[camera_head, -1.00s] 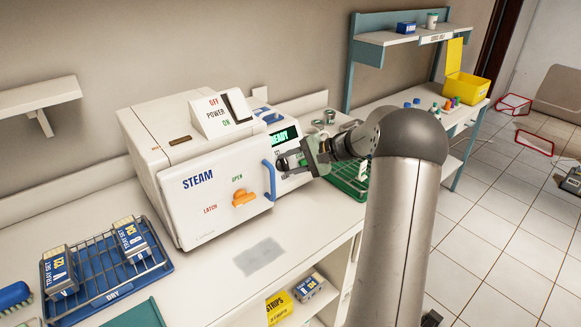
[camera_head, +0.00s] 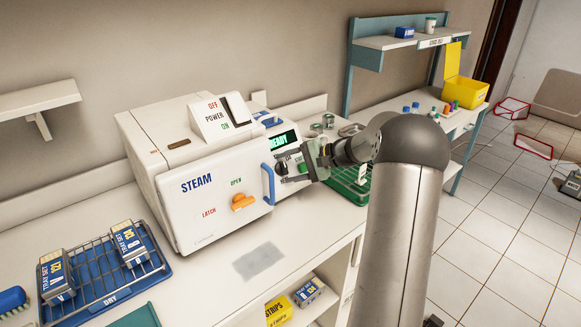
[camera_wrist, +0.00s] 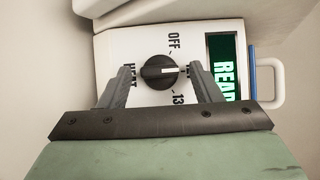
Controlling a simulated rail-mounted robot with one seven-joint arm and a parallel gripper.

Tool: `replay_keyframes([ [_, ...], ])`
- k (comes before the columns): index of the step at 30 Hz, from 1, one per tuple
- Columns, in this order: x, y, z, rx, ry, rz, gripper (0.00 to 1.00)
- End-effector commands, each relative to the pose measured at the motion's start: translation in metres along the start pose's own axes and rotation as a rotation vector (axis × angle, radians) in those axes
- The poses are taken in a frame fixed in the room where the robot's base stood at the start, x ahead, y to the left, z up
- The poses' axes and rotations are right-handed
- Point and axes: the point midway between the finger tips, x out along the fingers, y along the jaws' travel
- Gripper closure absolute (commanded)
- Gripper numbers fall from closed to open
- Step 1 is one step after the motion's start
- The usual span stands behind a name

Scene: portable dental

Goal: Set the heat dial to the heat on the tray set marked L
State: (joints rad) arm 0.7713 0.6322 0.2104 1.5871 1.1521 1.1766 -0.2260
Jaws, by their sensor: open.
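The heat dial (camera_wrist: 157,72) is a round black knob with a white pointer, on the steamer's white panel. In the wrist view its pointer aims right, between the OFF mark above and a mark starting 13 below; a mark in between is partly covered by a finger. My gripper (camera_wrist: 160,70) is open, with one finger on each side of the dial; I cannot tell whether they touch it. In the head view my gripper (camera_head: 296,168) is at the panel. Tray sets stand in the rack (camera_head: 57,277), (camera_head: 128,243); another box (camera_head: 309,290) lies below the counter. Their small marks are unclear.
The steamer (camera_head: 205,205) has a blue handle (camera_head: 267,184) and an orange latch (camera_head: 243,202) close to my gripper. Its green display (camera_head: 283,140) reads READY. A blue wire rack (camera_head: 160,268) is at left. A green basket (camera_head: 350,190) is behind my gripper.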

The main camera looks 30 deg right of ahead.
Motion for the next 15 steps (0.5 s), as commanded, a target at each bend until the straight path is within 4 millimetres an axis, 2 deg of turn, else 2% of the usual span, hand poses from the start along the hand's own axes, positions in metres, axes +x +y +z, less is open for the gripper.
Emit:
replay_keyframes([
  [4, -0.004, 0.0, 0.0, 0.0, 0.001, 0.0, 0.42],
  [7, -0.015, 0.001, -0.001, 0.0, 0.003, -0.001, 0.42],
  [11, -0.042, 0.001, -0.002, -0.001, 0.006, -0.001, 0.42],
  [15, -0.076, 0.001, -0.002, -0.001, 0.006, 0.0, 0.42],
])
